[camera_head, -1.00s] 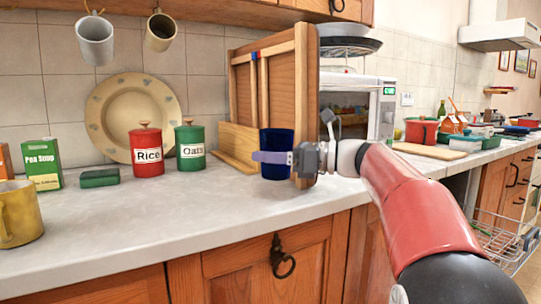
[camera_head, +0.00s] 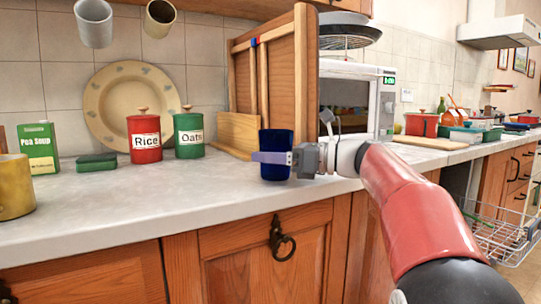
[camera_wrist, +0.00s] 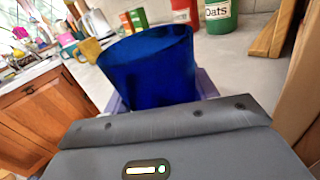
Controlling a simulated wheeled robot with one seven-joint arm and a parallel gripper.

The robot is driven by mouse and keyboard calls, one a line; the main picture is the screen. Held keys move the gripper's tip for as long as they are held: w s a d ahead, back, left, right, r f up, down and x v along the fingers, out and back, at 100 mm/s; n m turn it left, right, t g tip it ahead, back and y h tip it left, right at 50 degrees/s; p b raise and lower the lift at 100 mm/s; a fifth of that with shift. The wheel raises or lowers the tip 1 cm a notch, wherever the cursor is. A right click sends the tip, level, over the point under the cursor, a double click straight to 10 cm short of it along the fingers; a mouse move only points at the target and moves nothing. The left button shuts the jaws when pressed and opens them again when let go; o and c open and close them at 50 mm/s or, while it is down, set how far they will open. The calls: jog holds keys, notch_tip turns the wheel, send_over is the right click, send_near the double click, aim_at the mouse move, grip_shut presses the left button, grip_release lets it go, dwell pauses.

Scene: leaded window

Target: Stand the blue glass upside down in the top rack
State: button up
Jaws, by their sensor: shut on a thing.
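The blue glass (camera_head: 276,143) is dark blue and stands about upright in the head view, at the counter's front part. My gripper (camera_head: 272,157) comes in from the right and is shut on it, with a pale finger across its side. In the wrist view the blue glass (camera_wrist: 155,65) fills the middle, between the pale fingers. I cannot tell whether its base touches the counter. The rack (camera_head: 497,232) that I see is a wire basket low at the right, partly hidden by my arm.
The counter (camera_head: 130,205) is clear in front. Behind stand a Rice tin (camera_head: 145,143), an Oats tin (camera_head: 188,142), a plate (camera_head: 130,105) and a wooden cabinet-like piece (camera_head: 285,85). A microwave (camera_head: 385,105) stands behind my arm. A yellow mug (camera_head: 14,190) is at the left.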

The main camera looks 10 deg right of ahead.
jog(key=shift+f, duration=0.5)
jog(key=o, duration=1.2)
jog(key=shift+d, duration=0.1)
